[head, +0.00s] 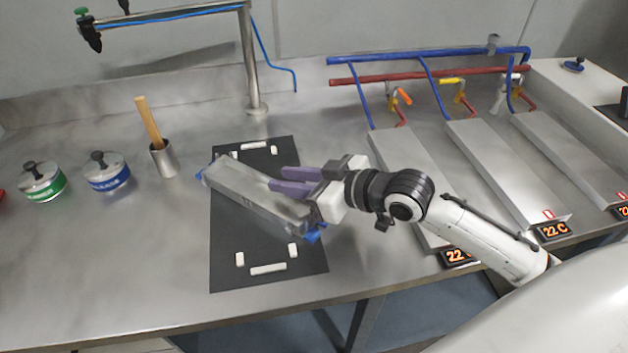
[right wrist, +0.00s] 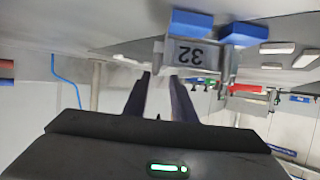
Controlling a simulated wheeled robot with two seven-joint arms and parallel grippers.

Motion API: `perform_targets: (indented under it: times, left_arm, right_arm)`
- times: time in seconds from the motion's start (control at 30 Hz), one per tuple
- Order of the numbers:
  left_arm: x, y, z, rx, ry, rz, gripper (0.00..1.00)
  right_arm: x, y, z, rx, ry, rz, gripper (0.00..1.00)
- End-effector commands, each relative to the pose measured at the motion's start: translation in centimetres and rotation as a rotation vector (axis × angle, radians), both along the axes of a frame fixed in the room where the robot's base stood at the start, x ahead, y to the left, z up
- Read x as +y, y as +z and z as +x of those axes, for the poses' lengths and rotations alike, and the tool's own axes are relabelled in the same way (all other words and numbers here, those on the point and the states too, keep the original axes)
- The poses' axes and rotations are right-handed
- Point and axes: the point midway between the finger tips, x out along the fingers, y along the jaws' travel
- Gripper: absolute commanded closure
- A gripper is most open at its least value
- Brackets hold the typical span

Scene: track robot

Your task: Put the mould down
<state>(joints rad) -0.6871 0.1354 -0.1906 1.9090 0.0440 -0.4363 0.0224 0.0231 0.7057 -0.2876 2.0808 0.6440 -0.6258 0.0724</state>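The mould (head: 240,190) is a long grey metal bar with blue pieces at its ends. It lies slantwise over the black mat (head: 225,265) in the head view, skewed to the mat's white markers. Its end, marked 32, shows upside down in the right wrist view (right wrist: 190,53), with blue feet. My right gripper (head: 276,178) has its purple fingers at the mould's right side, a narrow gap between them, and looks shut on it. The fingertips' contact is partly hidden. I cannot tell whether the mould touches the mat. My left gripper is not in view.
White markers (head: 268,268) sit near the mat's front and back. Green (head: 42,182) and blue (head: 107,172) lidded jars and a metal cup (head: 163,160) stand left. A tap post (head: 250,65) rises behind. Metal plates (head: 505,170) with pipes lie right. The bench front left is clear.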

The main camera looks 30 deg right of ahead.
Motion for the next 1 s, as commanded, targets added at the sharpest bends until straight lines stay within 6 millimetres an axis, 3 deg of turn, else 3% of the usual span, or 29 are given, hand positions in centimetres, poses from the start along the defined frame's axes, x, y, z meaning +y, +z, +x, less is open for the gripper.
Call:
perform_targets:
  times: [0.2,0.4,1.0]
  left_arm:
    - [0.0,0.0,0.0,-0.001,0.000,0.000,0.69]
    - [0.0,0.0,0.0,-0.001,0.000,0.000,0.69]
    - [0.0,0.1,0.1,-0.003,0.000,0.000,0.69]
  right_arm:
    - [-2.3,1.7,-4.1,0.004,0.000,-0.005,0.76]
    - [-3.5,2.7,-6.1,0.003,-0.002,-0.001,0.76]
    - [-3.9,3.3,-7.0,0.000,-0.001,0.000,0.76]
